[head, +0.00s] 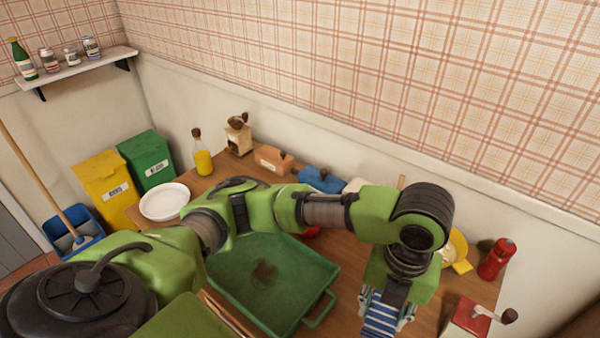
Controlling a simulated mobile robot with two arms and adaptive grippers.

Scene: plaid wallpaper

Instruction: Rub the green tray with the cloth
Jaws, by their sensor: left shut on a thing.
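The green tray (225,277) lies on the wooden table, with a brown smudge (264,274) on its floor. My left arm passes over its far side and hides part of it. My left gripper (385,318) points down just right of the tray's handle. It is shut on the blue-and-white striped cloth (381,314). The cloth is apart from the tray, and I cannot tell whether it touches the table. My right gripper is not in view.
A white plate (164,201), an oil bottle (201,155) and a coffee grinder (239,135) stand at the back left. A red pepper mill (496,259) and a red-topped box (466,318) stand at the right. Yellow (106,189) and green bins (147,160) flank the table's left end.

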